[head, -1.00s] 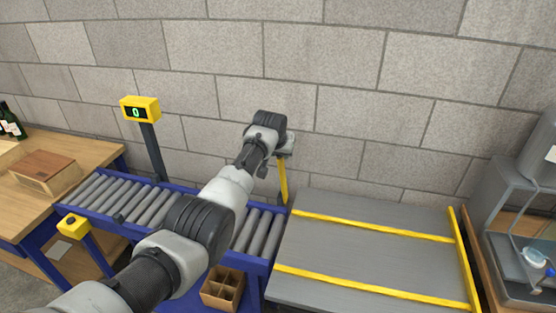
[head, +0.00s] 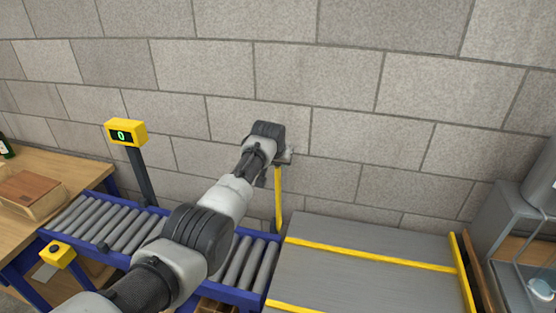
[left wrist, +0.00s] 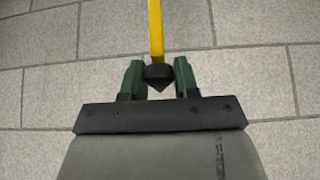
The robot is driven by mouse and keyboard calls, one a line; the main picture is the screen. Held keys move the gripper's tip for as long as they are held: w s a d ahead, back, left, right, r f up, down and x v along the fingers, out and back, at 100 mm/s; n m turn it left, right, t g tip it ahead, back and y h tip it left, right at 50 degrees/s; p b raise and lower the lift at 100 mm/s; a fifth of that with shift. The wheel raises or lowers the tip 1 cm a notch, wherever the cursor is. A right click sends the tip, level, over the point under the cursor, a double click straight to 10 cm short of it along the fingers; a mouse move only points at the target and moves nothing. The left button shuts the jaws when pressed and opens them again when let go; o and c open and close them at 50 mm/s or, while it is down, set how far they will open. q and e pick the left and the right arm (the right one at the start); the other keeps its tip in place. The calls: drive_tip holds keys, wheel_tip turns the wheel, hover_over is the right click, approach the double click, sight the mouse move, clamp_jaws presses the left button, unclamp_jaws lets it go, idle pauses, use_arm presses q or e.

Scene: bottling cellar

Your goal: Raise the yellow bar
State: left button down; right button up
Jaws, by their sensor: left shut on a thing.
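The yellow bar (head: 278,198) stands nearly upright at the far end of the gap between the roller conveyor and the grey table, close to the block wall. Its upper end is at my left gripper (head: 283,158), where the arm partly hides it. In the left wrist view, the bar (left wrist: 155,28) ends in a black pointed knob (left wrist: 158,76). The green fingers of my left gripper (left wrist: 159,72) are on both sides of this knob and shut on it. My right gripper is not in view.
The roller conveyor (head: 110,222) has a yellow display (head: 125,133) reading 0 and a yellow button box (head: 57,255). The grey table (head: 365,285) with yellow rails is at the right. A wooden box (head: 32,195) is on the left bench. The block wall is close behind.

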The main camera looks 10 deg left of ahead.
use_arm(q)
drive_tip(key=c, duration=1)
unclamp_jaws()
drive_tip(key=shift+f, duration=0.2)
drive_tip(key=shift+o, duration=0.7)
drive_tip(key=shift+w, duration=0.15)
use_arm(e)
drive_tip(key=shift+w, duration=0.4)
use_arm(q)
drive_tip(key=shift+r, duration=0.1)
drive_tip(key=shift+s+r, duration=0.4)
drive_tip(key=shift+r, duration=0.2)
drive_tip(key=b+v, duration=0.2)
drive_tip(key=v, duration=0.7)
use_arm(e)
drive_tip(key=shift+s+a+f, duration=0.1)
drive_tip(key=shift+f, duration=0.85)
